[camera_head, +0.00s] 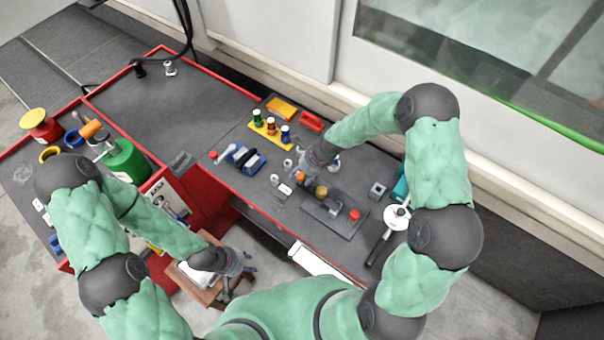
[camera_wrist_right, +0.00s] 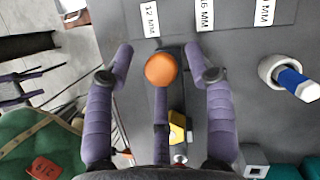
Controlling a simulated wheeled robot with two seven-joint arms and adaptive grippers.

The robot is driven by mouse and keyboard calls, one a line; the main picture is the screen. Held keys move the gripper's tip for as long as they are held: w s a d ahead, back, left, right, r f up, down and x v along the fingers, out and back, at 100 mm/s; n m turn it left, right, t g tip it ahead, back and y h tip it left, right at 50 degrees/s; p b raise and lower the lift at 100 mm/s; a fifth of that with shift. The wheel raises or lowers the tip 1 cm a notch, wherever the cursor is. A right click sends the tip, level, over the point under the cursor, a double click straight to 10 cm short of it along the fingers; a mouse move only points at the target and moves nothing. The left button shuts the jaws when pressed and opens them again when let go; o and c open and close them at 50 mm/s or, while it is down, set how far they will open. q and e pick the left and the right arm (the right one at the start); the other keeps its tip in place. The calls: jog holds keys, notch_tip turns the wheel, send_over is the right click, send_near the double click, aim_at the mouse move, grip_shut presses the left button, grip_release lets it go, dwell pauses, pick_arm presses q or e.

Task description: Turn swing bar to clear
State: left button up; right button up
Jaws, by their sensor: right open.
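An orange ball knob (camera_wrist_right: 161,69) shows between the fingertips of my right gripper (camera_wrist_right: 160,60) in the right wrist view. The gripper is open, one finger on each side, with gaps to the knob. In the head view the right gripper (camera_head: 303,177) is near the orange knob at the dark base plate (camera_head: 341,222), which carries a red knob (camera_head: 354,215).
A yellow rack (camera_head: 270,133) with coloured cylinders, a blue-and-black block (camera_head: 246,158) and a red tray (camera_head: 310,121) stand behind on the bench. A white disc (camera_head: 397,217) and black-handled tool lie at right. Labels such as "12 MM" (camera_wrist_right: 149,19) lie ahead. The bench's far left is mostly bare.

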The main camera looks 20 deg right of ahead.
grip_shut()
jog(key=s+a+n+g+h+p, duration=0.1)
jog(key=s+n+g+p, duration=0.1)
jog(key=s+n+g, duration=0.4)
jog(key=shift+s+a+n+h+p, duration=0.4)
jog(key=shift+s+n, duration=2.35)
jog(key=shift+n, duration=3.35)
jog(key=shift+d+r, duration=0.1)
